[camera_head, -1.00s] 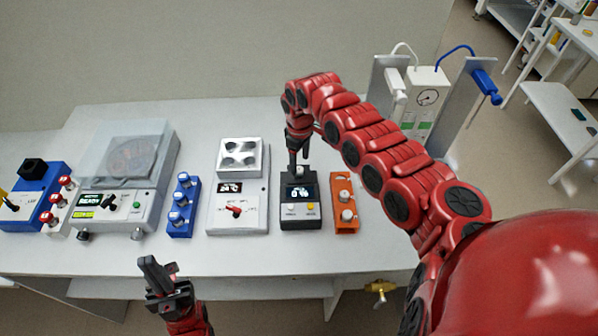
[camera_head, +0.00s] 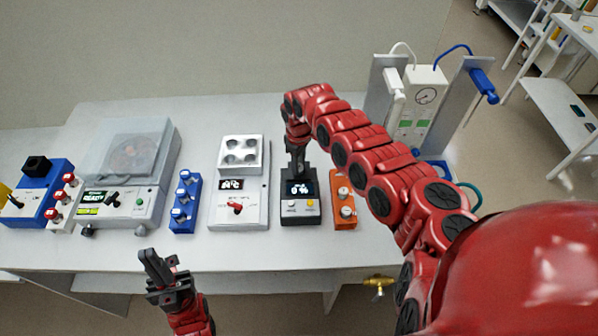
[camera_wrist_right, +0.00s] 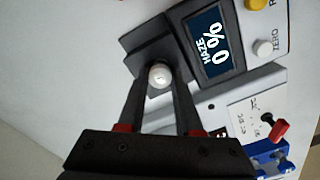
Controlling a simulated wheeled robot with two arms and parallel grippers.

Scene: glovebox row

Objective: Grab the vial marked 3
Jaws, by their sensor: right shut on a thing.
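My right gripper (camera_wrist_right: 158,85) is shut on a small white-topped vial (camera_wrist_right: 159,76), which sits in the well of the black haze meter (camera_wrist_right: 165,42). No number can be read on this vial. In the head view my right gripper (camera_head: 297,165) points down over the back of the haze meter (camera_head: 301,212) and hides the vial. My left gripper (camera_head: 165,272) hangs empty in front of the bench's front edge; whether its fingers are apart is unclear.
An orange rack (camera_head: 343,219) with light-topped vials stands right of the meter. A hotplate (camera_head: 240,208), a blue rack (camera_head: 185,222), a lidded centrifuge (camera_head: 128,195) and a red-capped vial rack (camera_head: 59,224) stand to the left. The front bench strip is clear.

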